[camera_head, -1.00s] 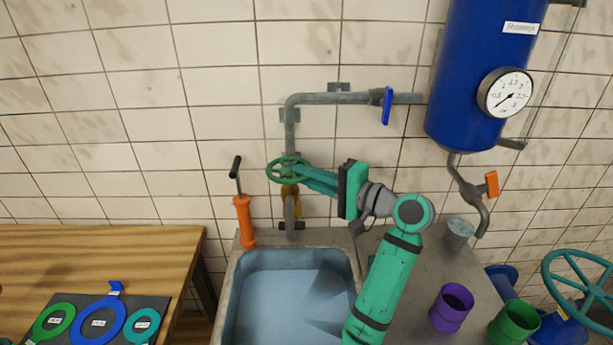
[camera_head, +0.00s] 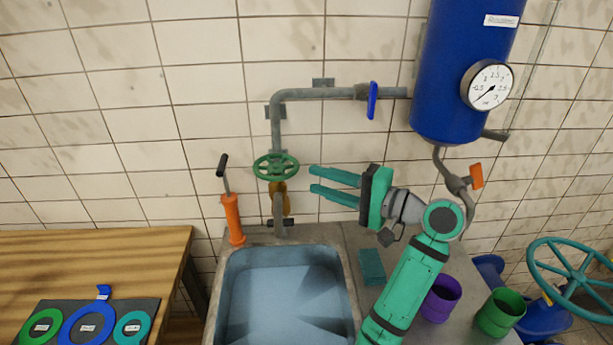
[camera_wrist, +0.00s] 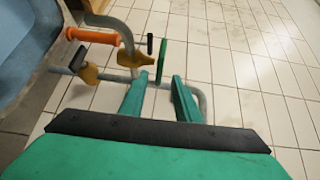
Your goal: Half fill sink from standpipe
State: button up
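The standpipe (camera_head: 275,122) is a grey pipe on the tiled wall, with a green handwheel (camera_head: 276,166) above a brass-coloured valve body and a spout over the sink's back edge. The sink (camera_head: 232,260) holds bluish water; its exact level is hard to tell. My gripper (camera_head: 312,179) is open and empty, to the right of the handwheel and apart from it. In the wrist view my two fingers (camera_wrist: 158,88) are spread, and the handwheel (camera_wrist: 162,62) shows edge-on beyond them. A blue lever (camera_head: 372,100) hangs down on the upper pipe.
An orange hand pump (camera_head: 232,218) stands at the sink's back left corner. A blue tank (camera_head: 458,75) with a gauge (camera_head: 487,85) hangs at right. Purple (camera_head: 440,300) and green (camera_head: 500,312) cups stand on the counter. A wooden table (camera_head: 90,255) is at left.

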aim_at(296, 173)
jog(key=shift+v, duration=1.1)
jog(key=shift+d, duration=0.1)
jog(key=x, duration=1)
jog(key=shift+w+a, duration=0.2)
